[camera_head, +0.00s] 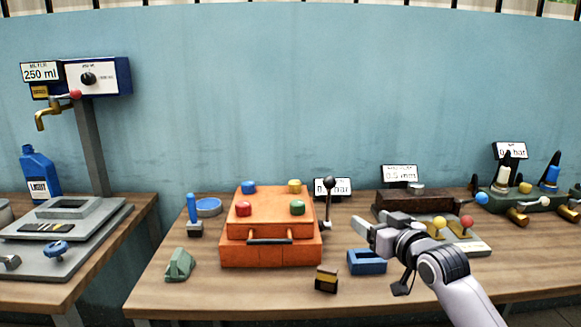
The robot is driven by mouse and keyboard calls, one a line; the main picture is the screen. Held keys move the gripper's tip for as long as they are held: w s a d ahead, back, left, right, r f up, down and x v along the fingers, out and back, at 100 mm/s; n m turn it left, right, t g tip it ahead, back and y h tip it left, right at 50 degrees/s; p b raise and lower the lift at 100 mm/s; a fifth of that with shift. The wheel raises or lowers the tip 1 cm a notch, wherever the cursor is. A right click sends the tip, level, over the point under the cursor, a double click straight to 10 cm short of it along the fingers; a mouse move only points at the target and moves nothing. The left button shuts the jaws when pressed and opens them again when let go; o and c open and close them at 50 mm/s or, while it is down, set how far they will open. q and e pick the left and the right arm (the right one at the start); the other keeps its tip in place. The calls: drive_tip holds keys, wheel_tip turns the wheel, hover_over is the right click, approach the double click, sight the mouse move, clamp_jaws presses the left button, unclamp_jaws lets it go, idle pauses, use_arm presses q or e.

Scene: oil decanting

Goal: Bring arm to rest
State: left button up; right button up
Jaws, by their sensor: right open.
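My right gripper (362,231) reaches in from the lower right over the middle table and points to the left. Its jaws are open, and I see nothing between them. It is above and behind a small blue open box (367,262), to the right of the orange case (270,253). From this one view I cannot tell its exact height above the table. My right arm covers part of the table's right side. My left gripper is not in view.
A black-knobbed lever (328,205) stands left of my gripper. A grey plate with yellow and red knobs (466,221) is behind my arm. A small dark block (326,279) lies near the front. The left table holds a blue bottle (39,173) under a brass tap (51,110).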

drive_tip(key=s+f+g+h, duration=0.2)
drive_tip(key=s+f+g, duration=0.3)
drive_tip(key=s+f, duration=1.25)
drive_tip(key=s+d+f+m+g+h, duration=0.1)
drive_tip(key=s+d+f+g, duration=0.1)
drive_tip(key=s, duration=0.7)
drive_tip(key=s+d+f+g+h, duration=0.1)
drive_tip(key=s+d+f+g, duration=0.15)
drive_tip(key=s, duration=0.55)
drive_tip(key=s+d+f+m+g+h, duration=0.1)
drive_tip(key=s+g, duration=0.2)
drive_tip(key=s, duration=0.6)
drive_tip(key=w+a+f+t+y+p, duration=0.1)
drive_tip(key=w+a+f+t+y, duration=0.1)
drive_tip(key=w+f+t, duration=0.5)
drive_tip(key=shift+a+f+n, duration=0.4)
drive_tip(key=shift+a+f, duration=0.2)
drive_tip(key=shift+f, duration=0.2)
drive_tip(key=shift+w+t, duration=0.1)
drive_tip(key=shift+t, duration=0.15)
